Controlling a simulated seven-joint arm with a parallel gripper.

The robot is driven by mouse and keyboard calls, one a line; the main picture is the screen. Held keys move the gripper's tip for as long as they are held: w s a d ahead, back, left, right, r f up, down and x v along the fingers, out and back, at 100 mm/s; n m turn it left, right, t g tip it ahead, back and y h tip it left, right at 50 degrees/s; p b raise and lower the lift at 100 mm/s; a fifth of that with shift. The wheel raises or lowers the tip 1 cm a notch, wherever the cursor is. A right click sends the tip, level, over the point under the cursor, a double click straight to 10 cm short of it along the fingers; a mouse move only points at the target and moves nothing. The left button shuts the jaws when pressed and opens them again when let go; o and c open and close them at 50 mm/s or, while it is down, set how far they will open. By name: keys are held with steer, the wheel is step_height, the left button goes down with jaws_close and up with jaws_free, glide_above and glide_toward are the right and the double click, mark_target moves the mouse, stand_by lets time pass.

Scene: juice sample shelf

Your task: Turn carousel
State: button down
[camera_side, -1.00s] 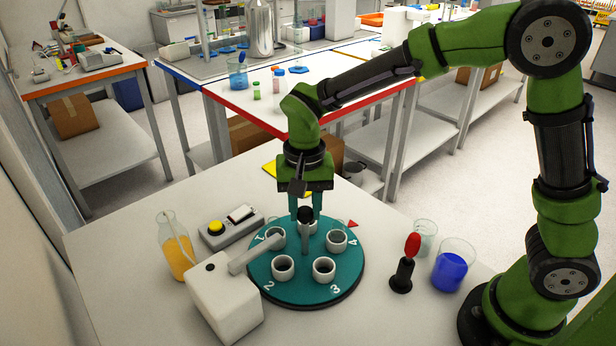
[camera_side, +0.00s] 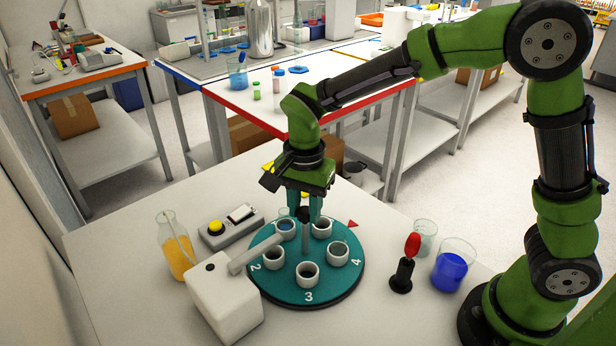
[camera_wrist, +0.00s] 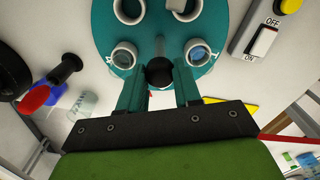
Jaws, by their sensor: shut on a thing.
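The carousel (camera_side: 330,295) is a round teal disc on the white table, numbered at its rim and carrying several white cups (camera_side: 307,273). A grey post with a black knob (camera_side: 304,214) rises from its middle. My gripper (camera_side: 304,208) points down from above and is shut on the knob. In the wrist view the knob (camera_wrist: 158,73) sits between the two teal fingers. The 3 faces the side camera, the 2 is at left and the 4 at right. The cup at the back left (camera_side: 285,228) shows blue inside. A red triangle (camera_side: 352,224) lies beyond the disc's right rear edge.
A white box (camera_side: 225,300) extends a bar (camera_side: 255,252) over the disc's left side. A control box (camera_side: 230,228) with yellow button and switch stands behind left. An orange-filled flask (camera_side: 177,255) is left; a red-topped black stand (camera_side: 404,265) and blue-filled beaker (camera_side: 453,266) are right.

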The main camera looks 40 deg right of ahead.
steer(key=shift+r+m, duration=0.1)
steer(key=shift+m, duration=12.3)
steer(key=c, duration=0.8)
jaws_free()
